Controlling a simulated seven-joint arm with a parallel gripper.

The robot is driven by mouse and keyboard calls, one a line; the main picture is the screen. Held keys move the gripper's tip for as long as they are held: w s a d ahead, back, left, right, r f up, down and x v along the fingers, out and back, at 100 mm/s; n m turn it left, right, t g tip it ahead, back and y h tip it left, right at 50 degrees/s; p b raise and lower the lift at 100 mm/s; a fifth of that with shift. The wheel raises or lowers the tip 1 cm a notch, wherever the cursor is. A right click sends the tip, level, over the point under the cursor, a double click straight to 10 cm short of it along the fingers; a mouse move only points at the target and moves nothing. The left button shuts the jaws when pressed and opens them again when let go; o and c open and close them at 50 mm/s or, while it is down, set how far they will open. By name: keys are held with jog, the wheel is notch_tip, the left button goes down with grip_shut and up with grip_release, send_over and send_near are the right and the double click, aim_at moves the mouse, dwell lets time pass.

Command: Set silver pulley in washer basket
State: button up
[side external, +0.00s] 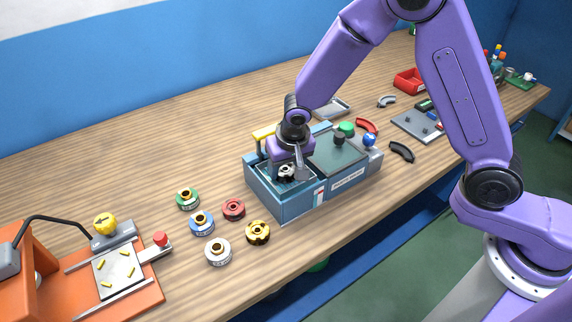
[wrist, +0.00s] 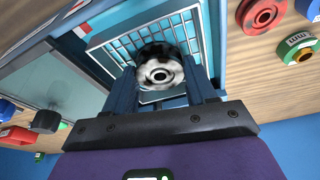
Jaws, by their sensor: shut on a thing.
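My gripper (wrist: 162,80) is shut on the silver pulley (wrist: 160,72), a round silver-and-dark piece with a hole in its middle. The washer basket (wrist: 110,53) is a pale wire grid inside the left compartment of the blue washer (side external: 283,205). In the side view, my gripper (side external: 287,168) points down over this compartment, with the silver pulley (side external: 286,173) low between its fingers. The wrist view shows the basket's grid around and behind the pulley. I cannot tell whether the pulley touches the basket floor. My gripper hides part of the basket.
Green (side external: 188,198), blue (side external: 201,222), red (side external: 234,209), white (side external: 217,252) and yellow (side external: 257,232) pulleys stand left of the washer. A yellow handle (side external: 265,131) rises at its back left. A grey lid (side external: 338,153) covers its right part. Black and red curved parts lie to the right.

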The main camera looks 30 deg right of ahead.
jog(key=o, duration=1.4)
jog(key=shift+o, duration=0.8)
jog(key=shift+r, duration=3.5)
jog(key=shift+s+d+r+n, duration=0.1)
jog(key=shift+s+r+n, duration=0.2)
jog(key=shift+s, duration=0.05)
jog(key=s+d+r+n+g, duration=0.1)
jog(key=s+d+n, duration=0.3)
jog(key=s, duration=0.6)
jog(key=s+d+r+n+g, duration=0.1)
jog(key=s+d+r+n, duration=0.2)
jog(key=s, duration=0.6)
jog(key=s+d+r+n+g+y, duration=0.1)
jog(key=s+d+n, duration=0.6)
jog(key=s, duration=0.3)
jog(key=shift+s+d+r, duration=0.3)
jog(key=shift+d+r, duration=0.1)
jog(key=shift+d, duration=0.2)
